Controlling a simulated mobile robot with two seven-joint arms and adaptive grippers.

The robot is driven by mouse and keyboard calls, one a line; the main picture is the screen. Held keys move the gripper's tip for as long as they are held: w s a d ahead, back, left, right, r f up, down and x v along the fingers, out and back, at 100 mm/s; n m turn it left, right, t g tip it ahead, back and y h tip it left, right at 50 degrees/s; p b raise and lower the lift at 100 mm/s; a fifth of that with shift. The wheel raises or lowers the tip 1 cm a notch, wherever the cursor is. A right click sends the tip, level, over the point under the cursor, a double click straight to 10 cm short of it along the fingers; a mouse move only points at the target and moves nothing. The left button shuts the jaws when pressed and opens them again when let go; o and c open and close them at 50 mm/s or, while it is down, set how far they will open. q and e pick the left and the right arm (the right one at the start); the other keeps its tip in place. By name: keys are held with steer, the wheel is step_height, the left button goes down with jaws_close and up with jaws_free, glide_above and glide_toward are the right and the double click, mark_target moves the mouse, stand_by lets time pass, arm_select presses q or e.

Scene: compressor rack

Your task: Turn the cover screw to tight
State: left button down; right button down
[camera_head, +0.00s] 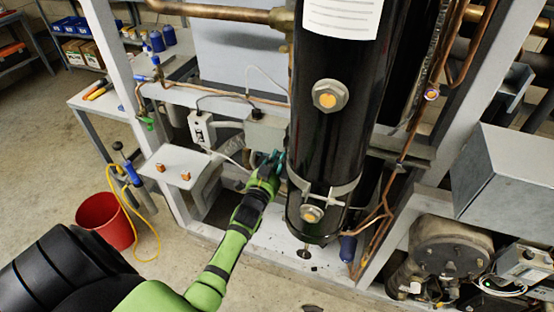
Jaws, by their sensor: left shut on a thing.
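My left gripper (277,157) reaches in from the lower left on its green arm. Its fingertips are at the lower right part of a small grey box (264,132), just left of the tall black cylinder. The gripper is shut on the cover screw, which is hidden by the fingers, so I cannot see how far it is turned. My right gripper is not in view.
The black cylinder (332,140) stands close right of the gripper. A white switch box (201,128) with a cable is left of it. A small shelf (172,160) juts out at the left. A red bucket (105,218) stands on the floor. Copper pipes (385,190) run at the right.

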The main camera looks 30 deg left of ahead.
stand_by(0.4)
arm_select(q)
steer(key=c, duration=1.2)
jaws_free()
steer(key=v, duration=1.2)
